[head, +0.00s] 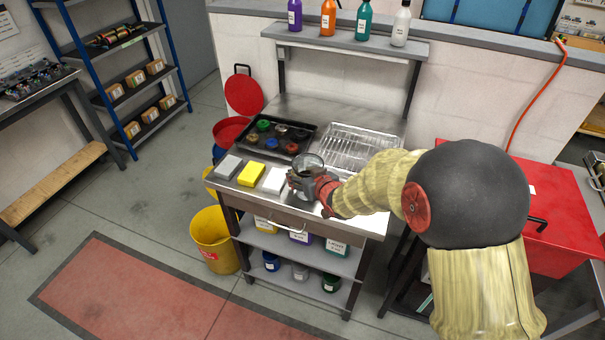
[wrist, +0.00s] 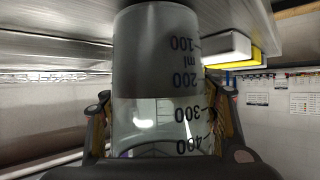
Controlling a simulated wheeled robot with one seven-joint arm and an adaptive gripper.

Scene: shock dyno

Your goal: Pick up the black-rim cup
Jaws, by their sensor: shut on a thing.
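The black-rim cup (head: 309,162) is a clear measuring cup with a dark-looking rim, at the front edge of the steel bench, right of the white block. My gripper (head: 312,184) is shut on it, and the gripper partly covers its lower side. In the wrist view the cup (wrist: 155,60) stands between my two fingers (wrist: 163,125), its ml marks upside down in the picture. The cup looks upright. I cannot tell whether its base touches the bench top.
A grey block (head: 229,167), a yellow block (head: 252,174) and a white block (head: 274,180) lie left of the cup. Behind are a black tray (head: 305,148) of coloured-top items and a wire rack (head: 350,146). A shelf with bottles (head: 345,41) stands above the bench's back.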

